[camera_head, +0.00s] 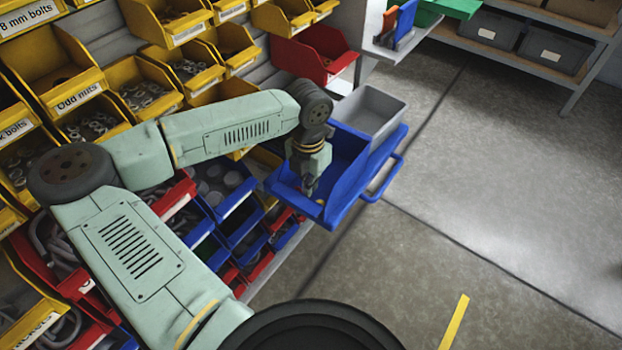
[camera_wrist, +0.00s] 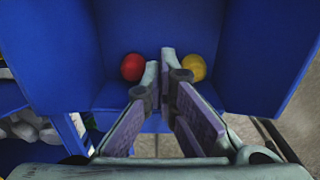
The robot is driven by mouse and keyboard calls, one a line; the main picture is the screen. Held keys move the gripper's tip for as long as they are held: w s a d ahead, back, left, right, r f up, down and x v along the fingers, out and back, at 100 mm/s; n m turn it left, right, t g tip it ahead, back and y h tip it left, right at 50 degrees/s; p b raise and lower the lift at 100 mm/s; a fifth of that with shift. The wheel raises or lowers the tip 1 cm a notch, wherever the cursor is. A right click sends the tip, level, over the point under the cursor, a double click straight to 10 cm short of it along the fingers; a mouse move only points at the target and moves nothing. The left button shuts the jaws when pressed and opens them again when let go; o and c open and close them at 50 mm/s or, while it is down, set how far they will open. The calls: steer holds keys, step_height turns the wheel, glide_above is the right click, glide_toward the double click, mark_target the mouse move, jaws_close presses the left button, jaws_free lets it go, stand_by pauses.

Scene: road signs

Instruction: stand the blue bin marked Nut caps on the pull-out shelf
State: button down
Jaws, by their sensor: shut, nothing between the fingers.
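A large blue bin (camera_head: 347,157) is at the centre of the head view, against the blue pull-out shelf with its handle (camera_head: 384,178). Its label does not show, and I cannot tell whether its whole base rests on the shelf. My gripper (camera_head: 310,190) points down at the near end of the bin. In the wrist view the bin (camera_wrist: 160,35) fills the upper part, with a red ball-like cap (camera_wrist: 133,67) and a yellow one (camera_wrist: 194,68) in it. My gripper (camera_wrist: 160,68) is shut and empty, its fingertips between the two caps in the picture.
A grey bin (camera_head: 370,108) stands just behind the blue bin. A red bin (camera_head: 315,52) sits on the rack at upper left of it. Racks of yellow, red and blue bins fill the left. Open grey floor (camera_head: 520,180) lies to the right, with a shelving unit behind.

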steer(key=shift+s+a+f+b, duration=0.25)
steer(key=shift+s+a+b, duration=0.2)
steer(key=shift+b, duration=0.45)
steer(key=shift+s+a, duration=0.15)
steer(key=shift+s, duration=0.15)
steer(key=shift+s+r, duration=0.1)
steer(key=shift+r, duration=0.1)
